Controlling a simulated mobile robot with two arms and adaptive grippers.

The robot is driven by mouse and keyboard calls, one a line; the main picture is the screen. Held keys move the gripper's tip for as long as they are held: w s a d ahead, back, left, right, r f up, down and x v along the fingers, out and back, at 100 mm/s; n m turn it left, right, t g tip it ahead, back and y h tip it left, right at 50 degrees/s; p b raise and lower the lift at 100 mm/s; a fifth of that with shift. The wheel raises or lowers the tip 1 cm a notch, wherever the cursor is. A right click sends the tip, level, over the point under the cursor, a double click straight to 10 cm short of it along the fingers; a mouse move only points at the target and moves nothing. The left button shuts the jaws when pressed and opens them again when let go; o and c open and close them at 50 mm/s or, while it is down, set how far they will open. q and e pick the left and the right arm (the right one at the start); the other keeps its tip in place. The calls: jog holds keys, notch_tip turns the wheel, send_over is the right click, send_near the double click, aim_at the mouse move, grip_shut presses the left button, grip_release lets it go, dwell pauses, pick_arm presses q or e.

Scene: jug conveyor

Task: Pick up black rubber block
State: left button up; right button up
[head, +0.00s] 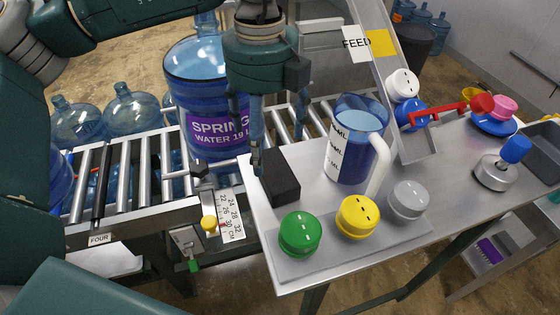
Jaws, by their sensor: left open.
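The black rubber block (281,178) lies on the steel worktable near its left edge, behind the green cap. My left gripper (276,142) points down over the block's far end, in front of the large blue water jug. Its fingers are apart and nothing shows between them. One fingertip is close to the block's left side; I cannot tell whether it touches. My right gripper is not in view.
Green (300,234), yellow (358,217) and grey (408,199) caps line the front. A measuring jug (352,140) stands right of the block. The "SPRING WATER" jug (196,75) stands on the roller conveyor (127,178). A sloped chute (378,50) rises behind.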

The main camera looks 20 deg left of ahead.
aim_at(269, 170)
pick_arm(q)
jog(key=f, duration=0.3)
jog(key=shift+s+f+p, duration=0.25)
jog(key=shift+f+p, duration=0.05)
jog(key=shift+p, duration=0.1)
jog(key=shift+f, duration=0.25)
jog(key=f+p, duration=0.3)
jog(key=f, duration=0.1)
jog(key=shift+w+d+f, duration=0.1)
jog(key=shift+w+d, duration=0.1)
jog(key=shift+d, duration=0.05)
jog(key=shift+f, duration=0.5)
jog(key=shift+c, duration=0.3)
jog(key=c, duration=1.5)
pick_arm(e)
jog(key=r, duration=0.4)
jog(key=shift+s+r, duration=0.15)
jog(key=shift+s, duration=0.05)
